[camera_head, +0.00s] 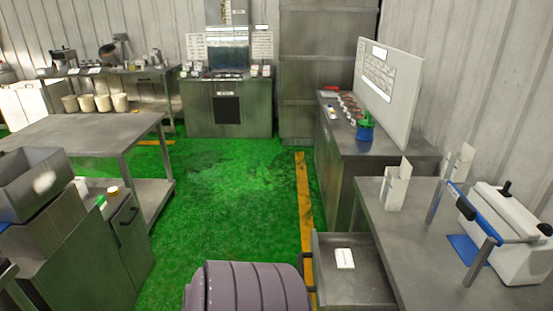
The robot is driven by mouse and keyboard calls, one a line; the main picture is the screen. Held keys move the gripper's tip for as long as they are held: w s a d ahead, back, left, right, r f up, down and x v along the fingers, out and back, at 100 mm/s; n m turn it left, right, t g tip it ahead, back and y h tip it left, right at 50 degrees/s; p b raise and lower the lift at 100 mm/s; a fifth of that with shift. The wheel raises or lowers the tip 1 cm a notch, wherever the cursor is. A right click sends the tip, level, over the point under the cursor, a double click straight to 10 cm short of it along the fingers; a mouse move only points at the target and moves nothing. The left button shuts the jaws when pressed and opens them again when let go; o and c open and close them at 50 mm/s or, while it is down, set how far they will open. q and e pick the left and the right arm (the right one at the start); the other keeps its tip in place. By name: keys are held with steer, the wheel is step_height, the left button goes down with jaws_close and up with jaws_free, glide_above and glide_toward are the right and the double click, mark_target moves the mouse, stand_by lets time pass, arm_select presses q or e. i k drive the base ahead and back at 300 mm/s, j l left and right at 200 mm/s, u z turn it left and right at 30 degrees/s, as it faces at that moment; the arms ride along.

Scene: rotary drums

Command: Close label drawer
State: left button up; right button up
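The label drawer (345,293) is a grey metal drawer at the lower middle right. It stands open, pulled out to the left from under the right-hand metal table (425,225). A dark handle (303,270) shows on its left face. A small white block or label pack (344,258) lies inside it. The lower end of the drawer is cut off by the picture edge. Neither of my grippers is in view.
A purple-grey ribbed cylinder (247,288) stands at the bottom middle, close to the drawer's left side. A white device with a blue bar (510,235) sits on the right-hand table. The green floor (230,190) in the middle is clear. A metal cabinet (120,250) stands at left.

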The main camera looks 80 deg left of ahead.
mark_target(368, 288)
steer(key=u, duration=2.05)
